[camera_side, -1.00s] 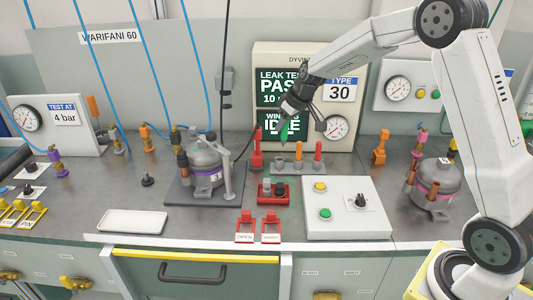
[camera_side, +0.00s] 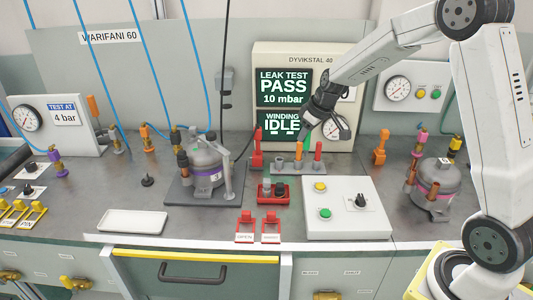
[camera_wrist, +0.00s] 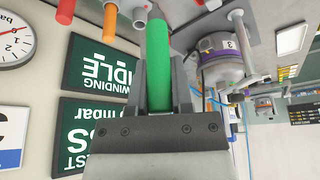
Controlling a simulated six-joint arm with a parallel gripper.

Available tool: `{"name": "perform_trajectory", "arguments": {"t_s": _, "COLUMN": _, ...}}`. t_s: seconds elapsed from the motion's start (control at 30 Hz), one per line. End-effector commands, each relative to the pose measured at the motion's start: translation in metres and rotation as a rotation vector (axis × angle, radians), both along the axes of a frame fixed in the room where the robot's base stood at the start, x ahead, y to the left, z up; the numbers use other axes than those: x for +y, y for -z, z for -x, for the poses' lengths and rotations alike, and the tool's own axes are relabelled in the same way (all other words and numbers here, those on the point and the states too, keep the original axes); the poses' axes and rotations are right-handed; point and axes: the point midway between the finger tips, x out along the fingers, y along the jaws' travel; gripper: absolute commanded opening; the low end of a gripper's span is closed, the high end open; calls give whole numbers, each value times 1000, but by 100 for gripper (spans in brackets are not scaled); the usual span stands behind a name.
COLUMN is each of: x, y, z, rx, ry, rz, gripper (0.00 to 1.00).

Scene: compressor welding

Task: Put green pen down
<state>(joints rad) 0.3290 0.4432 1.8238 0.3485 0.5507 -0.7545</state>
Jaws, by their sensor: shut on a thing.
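My gripper (camera_side: 309,127) hangs in front of the display board in the side view, above the pen rack (camera_side: 290,168). It is shut on the green pen (camera_wrist: 158,55), which lies between both fingers in the wrist view and extends past the fingertips. In the side view the pen is mostly hidden by the gripper. The rack holds an orange pen (camera_side: 299,151) and a red pen (camera_side: 318,150). The red pen (camera_wrist: 66,12) and orange pen (camera_wrist: 109,22) also show in the wrist view, near a grey rack post (camera_wrist: 140,16).
Behind stands the leak test display (camera_side: 284,88) with a dial. A compressor (camera_side: 207,165) stands left of the rack. A white control box (camera_side: 347,208) with buttons is in front, and a white tray (camera_side: 132,221) lies at left.

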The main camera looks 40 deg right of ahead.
Motion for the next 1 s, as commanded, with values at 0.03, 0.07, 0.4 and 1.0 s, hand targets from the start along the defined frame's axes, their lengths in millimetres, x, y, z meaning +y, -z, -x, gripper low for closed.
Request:
{"name": "perform_trajectory", "arguments": {"t_s": 0.03, "x": -1, "y": 2, "z": -4, "rx": 1, "ry": 0, "rz": 0, "gripper": 0}}
{"name": "perform_trajectory", "arguments": {"t_s": 0.07, "x": -1, "y": 3, "z": -6, "rx": 1, "ry": 0, "rz": 0, "gripper": 0}}
{"name": "perform_trajectory", "arguments": {"t_s": 0.4, "x": -10, "y": 22, "z": -46, "rx": 1, "ry": 0, "rz": -1, "gripper": 0}}
{"name": "perform_trajectory", "arguments": {"t_s": 1.0, "x": -23, "y": 68, "z": -106, "rx": 1, "ry": 0, "rz": -1, "gripper": 0}}
